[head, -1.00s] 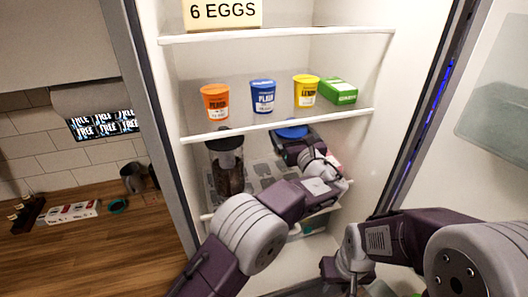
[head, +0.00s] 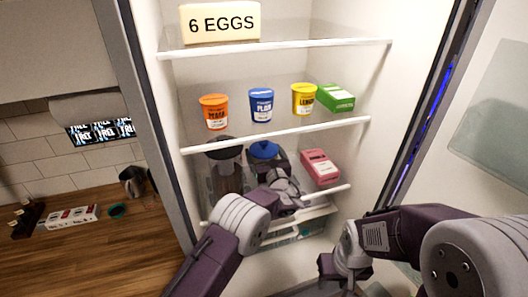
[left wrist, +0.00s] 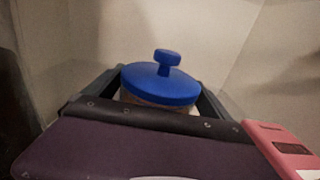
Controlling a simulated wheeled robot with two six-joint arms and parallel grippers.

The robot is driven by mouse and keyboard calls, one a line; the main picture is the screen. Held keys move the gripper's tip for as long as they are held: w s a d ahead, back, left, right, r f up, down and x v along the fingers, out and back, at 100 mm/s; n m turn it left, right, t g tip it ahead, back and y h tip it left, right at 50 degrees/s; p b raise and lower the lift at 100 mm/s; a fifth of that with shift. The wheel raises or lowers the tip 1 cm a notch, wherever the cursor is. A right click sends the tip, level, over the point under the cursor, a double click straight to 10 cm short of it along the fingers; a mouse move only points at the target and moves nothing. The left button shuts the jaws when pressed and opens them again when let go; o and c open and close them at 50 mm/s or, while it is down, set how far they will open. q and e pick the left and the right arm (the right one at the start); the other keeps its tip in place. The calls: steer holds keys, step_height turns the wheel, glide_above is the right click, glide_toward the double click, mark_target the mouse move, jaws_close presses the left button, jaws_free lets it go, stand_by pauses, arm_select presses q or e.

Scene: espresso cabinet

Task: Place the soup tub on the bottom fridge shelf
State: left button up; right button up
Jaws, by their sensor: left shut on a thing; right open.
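The soup tub, with a round blue lid and knob, is at the bottom fridge shelf (head: 338,189) in the head view (head: 264,149). In the left wrist view its blue lid (left wrist: 161,84) sits upright between my fingers. My left gripper (head: 266,162) is shut on the tub. The gripper hides the tub's lower body, so I cannot tell whether its base touches the shelf. My right gripper (head: 335,277) is low in front of the fridge, open, partly cut off by the picture's edge.
A dark, tall container (head: 224,168) stands close left of the tub. A pink box (head: 320,167) lies to its right, also in the left wrist view (left wrist: 285,150). The shelf above holds orange (head: 214,111), blue (head: 261,105) and yellow (head: 303,98) tubs and a green box (head: 336,98).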

arm_select(q)
steer(key=shift+s, duration=0.1)
steer(key=o, duration=1.5)
steer(key=shift+f, duration=0.1)
steer(key=shift+s+d, duration=0.15)
steer(key=shift+s, duration=0.05)
steer(key=b+v, duration=0.3)
steer(key=v, duration=0.7)
steer(key=shift+s+d, duration=0.1)
steer(key=shift+s, duration=0.7)
